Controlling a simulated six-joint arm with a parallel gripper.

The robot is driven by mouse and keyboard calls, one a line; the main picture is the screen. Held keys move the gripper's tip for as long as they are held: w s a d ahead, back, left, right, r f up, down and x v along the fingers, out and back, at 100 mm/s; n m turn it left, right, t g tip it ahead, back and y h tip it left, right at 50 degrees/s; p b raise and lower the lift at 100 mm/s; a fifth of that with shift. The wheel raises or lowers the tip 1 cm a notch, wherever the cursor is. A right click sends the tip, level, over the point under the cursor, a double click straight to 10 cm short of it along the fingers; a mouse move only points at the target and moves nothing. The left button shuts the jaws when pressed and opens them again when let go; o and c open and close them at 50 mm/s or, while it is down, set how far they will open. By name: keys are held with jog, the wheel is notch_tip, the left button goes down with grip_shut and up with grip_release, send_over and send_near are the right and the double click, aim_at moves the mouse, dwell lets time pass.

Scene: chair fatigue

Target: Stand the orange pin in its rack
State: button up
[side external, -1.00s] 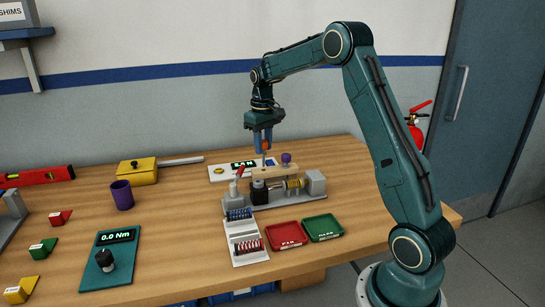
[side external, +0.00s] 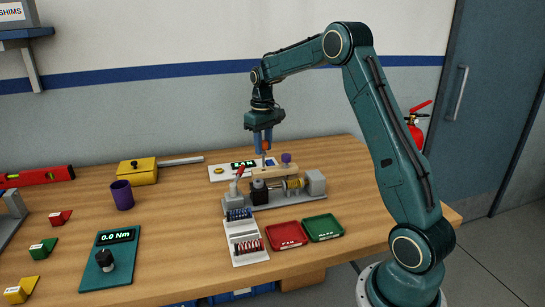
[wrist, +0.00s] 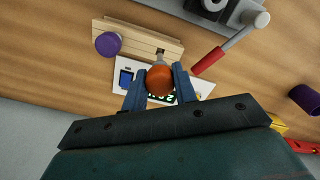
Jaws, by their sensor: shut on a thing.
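My gripper (side external: 264,149) is shut on the orange pin, with its blue fingers on either side of the round orange head (wrist: 159,81). The pin points downward, and its grey shaft shows below the fingers. The wooden rack (side external: 262,175) lies under the gripper, behind the grey test fixture. In the wrist view the shaft's lower end is close to a dark hole in the rack (wrist: 137,41). I cannot tell whether the tip is inside it. A purple pin (side external: 286,158) stands at the rack's other end.
The grey fixture with a red-handled lever (wrist: 207,61) is close to the rack. A white panel with a display (side external: 218,173) lies behind. Red (side external: 287,245) and green (side external: 323,238) trays and a white specimen holder (side external: 249,256) stand in front. A purple cup (side external: 122,195) is at left.

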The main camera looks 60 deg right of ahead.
aim_at(264, 154)
jog(key=shift+f, duration=2.75)
dwell(0.3)
jog(key=o, duration=1)
jog(key=shift+r, duration=0.1)
notch_tip(264, 154, up, 13)
jog(key=shift+r, duration=0.35)
jog(key=shift+a, duration=0.1)
